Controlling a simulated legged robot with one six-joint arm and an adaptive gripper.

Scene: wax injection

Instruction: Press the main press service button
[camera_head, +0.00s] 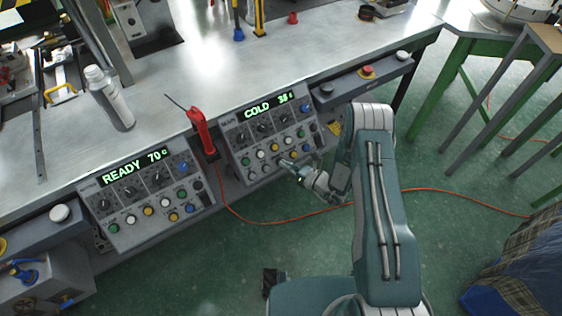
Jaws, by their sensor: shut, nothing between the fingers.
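Two control panels are set along the front of the metal bench. The left panel (127,199) has a lit display reading "READY 70" and several dials and coloured buttons. The right panel (243,135) has a lit display reading "COLD" with a number that looks like 38. Green, white, yellow and blue buttons sit in its lower rows. My gripper (287,165) is shut and empty at the lower right part of the right panel, close to its lower buttons. I cannot tell whether it touches one. No label readable here marks the main press service button.
A red-handled tool (200,130) stands between the panels. A white bottle (108,97) is on the bench (165,75). A box with a red button (367,72) is right of the right panel. An orange cable (420,190) crosses the open green floor. A green-legged table is at upper right.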

